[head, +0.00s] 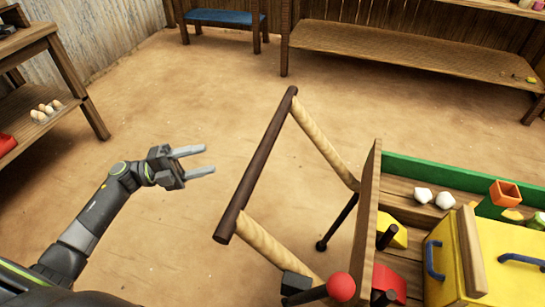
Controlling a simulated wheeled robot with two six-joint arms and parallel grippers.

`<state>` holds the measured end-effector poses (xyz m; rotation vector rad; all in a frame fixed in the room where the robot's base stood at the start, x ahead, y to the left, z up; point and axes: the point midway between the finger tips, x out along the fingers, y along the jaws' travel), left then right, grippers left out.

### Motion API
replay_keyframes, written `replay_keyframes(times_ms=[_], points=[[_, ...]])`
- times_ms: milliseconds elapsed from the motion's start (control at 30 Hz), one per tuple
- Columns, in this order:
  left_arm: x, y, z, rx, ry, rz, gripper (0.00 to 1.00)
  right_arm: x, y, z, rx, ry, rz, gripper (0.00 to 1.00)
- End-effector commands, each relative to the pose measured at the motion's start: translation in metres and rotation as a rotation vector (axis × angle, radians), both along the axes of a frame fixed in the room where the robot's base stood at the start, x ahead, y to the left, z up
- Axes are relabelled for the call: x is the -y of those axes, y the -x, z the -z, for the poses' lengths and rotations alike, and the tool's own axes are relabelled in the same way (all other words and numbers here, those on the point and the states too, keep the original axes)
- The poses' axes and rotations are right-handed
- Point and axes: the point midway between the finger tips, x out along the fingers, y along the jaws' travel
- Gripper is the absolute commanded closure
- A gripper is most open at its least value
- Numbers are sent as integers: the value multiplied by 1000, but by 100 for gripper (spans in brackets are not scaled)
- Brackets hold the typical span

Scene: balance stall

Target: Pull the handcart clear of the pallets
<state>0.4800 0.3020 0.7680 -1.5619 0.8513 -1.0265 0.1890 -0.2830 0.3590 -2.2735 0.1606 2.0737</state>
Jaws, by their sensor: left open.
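The handcart is at the lower right of the head view. Its dark crossbar handle (258,163) sits on two light wooden shafts, which rise from the cart's wooden bed (367,225). Dark support legs show under the shafts. The bed holds a yellow box, a red block and other goods. My left gripper (212,160) is open and empty, to the left of the handle and apart from it. Its two fingers point right, towards the bar. My right gripper is not seen. I can make out no pallets in this view.
A wooden shelf table (35,80) with eggs stands at the left. A blue-topped bench (224,18) and a long wooden bench (400,50) line the back wall. The sandy floor between them and the cart is clear. A red ball (341,287) shows near the cart's front edge.

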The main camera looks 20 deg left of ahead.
Motion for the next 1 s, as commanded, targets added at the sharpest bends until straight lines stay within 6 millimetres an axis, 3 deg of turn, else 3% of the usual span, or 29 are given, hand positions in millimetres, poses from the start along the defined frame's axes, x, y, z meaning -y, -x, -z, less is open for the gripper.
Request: replay_keyframes(times_ms=[267,700,1000], points=[[30,-5,-11,24,-16,35,50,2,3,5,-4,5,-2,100],[117,-39,-28,22,-12,32,50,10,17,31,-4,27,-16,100],[157,-54,-34,19,-14,31,50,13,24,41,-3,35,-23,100]])
